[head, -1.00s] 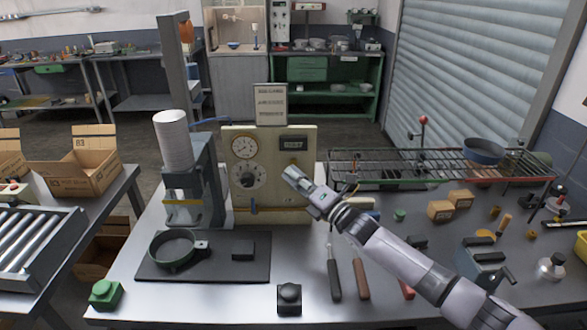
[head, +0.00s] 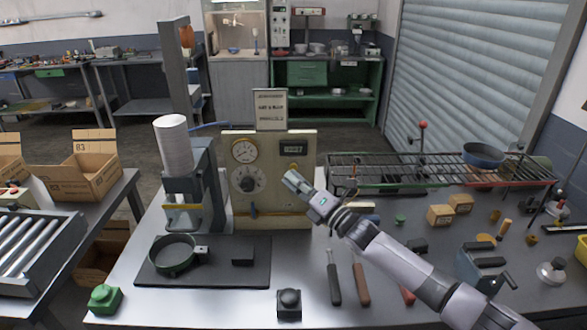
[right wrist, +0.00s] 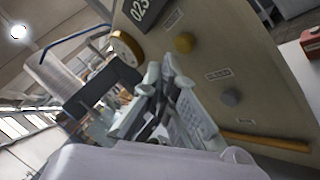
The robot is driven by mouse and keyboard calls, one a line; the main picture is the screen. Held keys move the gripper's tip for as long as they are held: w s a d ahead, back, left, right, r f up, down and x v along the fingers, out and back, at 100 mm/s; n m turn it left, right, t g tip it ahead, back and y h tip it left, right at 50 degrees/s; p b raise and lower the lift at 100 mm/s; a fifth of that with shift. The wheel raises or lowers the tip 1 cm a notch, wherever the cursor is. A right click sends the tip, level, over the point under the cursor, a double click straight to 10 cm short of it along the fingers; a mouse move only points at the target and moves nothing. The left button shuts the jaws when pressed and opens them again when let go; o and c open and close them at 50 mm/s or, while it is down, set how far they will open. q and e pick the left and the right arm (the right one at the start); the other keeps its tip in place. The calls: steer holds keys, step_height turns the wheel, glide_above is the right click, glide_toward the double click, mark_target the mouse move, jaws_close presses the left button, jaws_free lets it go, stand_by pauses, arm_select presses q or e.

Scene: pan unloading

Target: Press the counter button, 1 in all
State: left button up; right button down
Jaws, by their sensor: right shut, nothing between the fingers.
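The beige counter panel (head: 268,205) stands upright at the back of the table, with a dark number display (head: 292,148), a round gauge (head: 244,151) and a dial (head: 248,180). My right gripper (head: 290,179) is shut and empty in front of the panel's right half, below the display. In the right wrist view the closed fingers (right wrist: 160,85) stand before the panel face. A yellow button (right wrist: 183,42) and a grey button (right wrist: 231,97) with small labels show there, right of the fingers. The head view does not show whether the fingertips touch the panel. My left gripper is out of view.
A press stand with a white cylinder (head: 175,145) stands left of the panel. A round pan (head: 173,255) lies on a dark mat (head: 215,276). A green button box (head: 104,298) and a black one (head: 289,303) are at the front edge. A wire rack (head: 400,170) stands right.

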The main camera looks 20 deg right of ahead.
stand_by(0.3)
steer(key=shift+w+d+b, duration=0.1)
steer(key=shift+w+b, duration=0.35)
steer(key=shift+b, duration=0.05)
steer(key=shift+w+d+b, duration=0.15)
steer(key=shift+w+b, duration=0.25)
steer(key=shift+b, duration=0.1)
stand_by(0.4)
steer(key=shift+s, duration=0.15)
stand_by(0.3)
steer(key=shift+s+a+p, duration=0.25)
steer(key=shift+s+p, duration=0.3)
steer(key=shift+s, duration=0.2)
